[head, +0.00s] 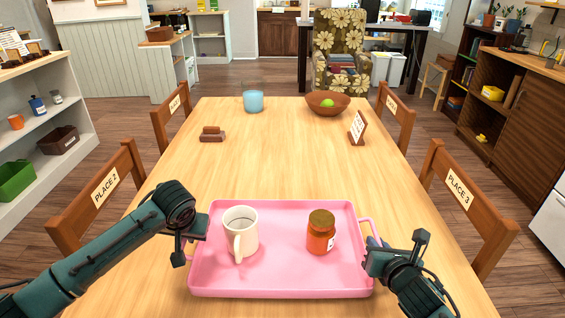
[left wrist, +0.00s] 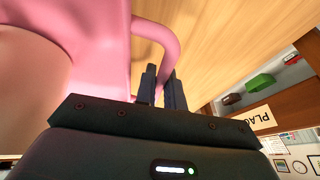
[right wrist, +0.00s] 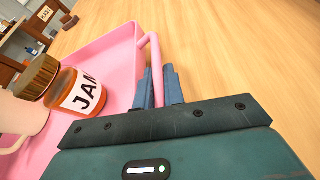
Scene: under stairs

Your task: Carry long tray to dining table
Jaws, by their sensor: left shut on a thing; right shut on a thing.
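The long pink tray (head: 280,283) is level at the near end of the wooden dining table (head: 290,160), over its top. I cannot tell whether it touches the surface. A white mug (head: 243,230) stands upright on its left half, and a jam jar (head: 320,234) with a brown lid stands on its right half. My left gripper (head: 183,245) is shut on the tray's left handle (left wrist: 170,45). My right gripper (head: 372,250) is shut on the right handle (right wrist: 156,65). The right wrist view also shows the jar label (right wrist: 85,93).
Farther along the table are a blue glass (head: 253,101), a brown bowl (head: 328,103) with a green fruit, a small brown block (head: 212,135) and a standing card (head: 357,128). Chairs line both sides, including one marked PLACE 2 (head: 100,190) and PLACE 3 (head: 465,195). The table's middle is clear.

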